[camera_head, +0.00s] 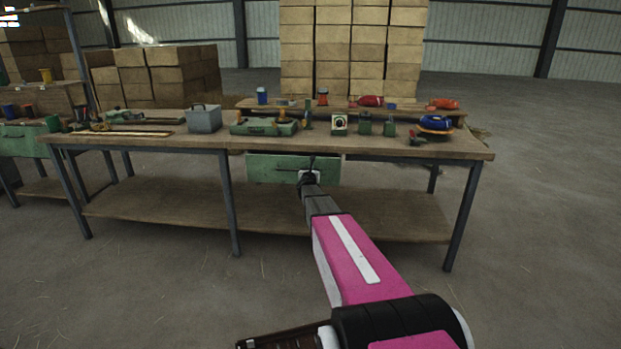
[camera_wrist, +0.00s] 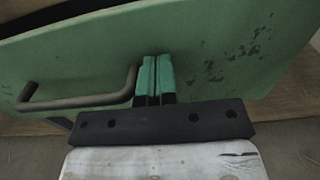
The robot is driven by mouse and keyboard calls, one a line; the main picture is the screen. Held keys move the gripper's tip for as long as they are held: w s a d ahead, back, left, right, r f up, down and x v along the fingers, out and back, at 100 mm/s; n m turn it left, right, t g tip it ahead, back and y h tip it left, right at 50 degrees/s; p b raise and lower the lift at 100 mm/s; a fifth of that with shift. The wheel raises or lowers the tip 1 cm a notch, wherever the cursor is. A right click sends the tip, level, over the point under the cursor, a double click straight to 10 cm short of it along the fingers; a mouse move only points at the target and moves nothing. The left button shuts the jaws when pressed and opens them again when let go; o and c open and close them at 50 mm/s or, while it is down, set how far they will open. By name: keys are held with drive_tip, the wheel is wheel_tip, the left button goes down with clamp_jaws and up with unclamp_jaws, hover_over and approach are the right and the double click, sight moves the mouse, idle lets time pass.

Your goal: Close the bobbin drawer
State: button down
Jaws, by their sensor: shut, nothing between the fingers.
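The bobbin drawer (camera_head: 262,168) is a green, worn front under the top of the long workbench, right of the bench's middle leg. In the wrist view its green face (camera_wrist: 225,50) fills most of the picture, with a dark gap above it at the upper left. A dark bar handle (camera_wrist: 85,100) stands out from the face. My gripper (camera_wrist: 153,62) is shut, its green fingertips side by side at the drawer face, just right of the handle. I cannot tell whether the tips touch. In the head view my gripper (camera_head: 309,174) is at the drawer's lower right part.
The workbench top (camera_head: 375,146) carries a grey box (camera_head: 204,118), green machines and several small items. A lower wooden shelf (camera_head: 155,208) runs below the drawer. Stacked cartons (camera_head: 335,50) stand behind. The floor right of the bench is clear.

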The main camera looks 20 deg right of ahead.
drive_tip(key=shift+x, duration=2.35)
drive_tip(key=shift+w+r, duration=0.1)
drive_tip(key=shift+w, duration=0.05)
drive_tip(key=s+a+f+n+g+y, duration=0.3)
drive_tip(key=s+a+f+n+y, duration=0.15)
drive_tip(key=s+a+n, duration=0.65)
drive_tip(key=s+a+f+n+g+y, duration=0.45)
drive_tip(key=s+a+n, duration=0.25)
drive_tip(key=s+n, duration=0.75)
drive_tip(key=s+f+n+g+h, duration=0.1)
drive_tip(key=s+n+g, duration=0.3)
drive_tip(key=s, duration=0.9)
drive_tip(key=s+a+f+n+g+h, duration=0.1)
drive_tip(key=s+f+n+g, duration=0.2)
drive_tip(key=s+n, duration=0.8)
drive_tip(key=s+g, duration=0.2)
drive_tip(key=shift+s+a, duration=0.3)
